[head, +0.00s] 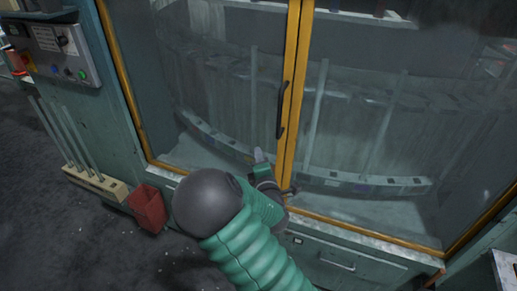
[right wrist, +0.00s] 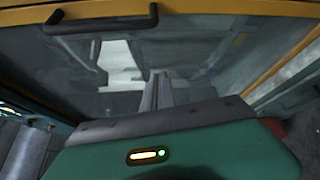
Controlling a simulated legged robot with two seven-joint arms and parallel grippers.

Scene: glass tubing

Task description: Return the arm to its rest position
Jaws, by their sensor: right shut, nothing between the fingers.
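My right arm reaches up from the bottom of the head view, with its green sleeve and dark round joint in front of the cabinet. My right gripper (head: 259,156) is in front of the lower glass, just left of the yellow frame between the two doors. In the right wrist view its fingers (right wrist: 157,92) are together with nothing between them, facing the glass. I cannot tell whether the fingertips touch the glass. My left gripper is not in view.
The glass cabinet has yellow-framed doors (head: 296,75) and a black handle (head: 282,110), also in the right wrist view (right wrist: 100,22). Glass tubes (head: 316,105) stand inside. A tube rack (head: 95,184), red bin (head: 148,207) and control box (head: 60,50) are at left. A drawer handle (head: 337,266) sticks out below.

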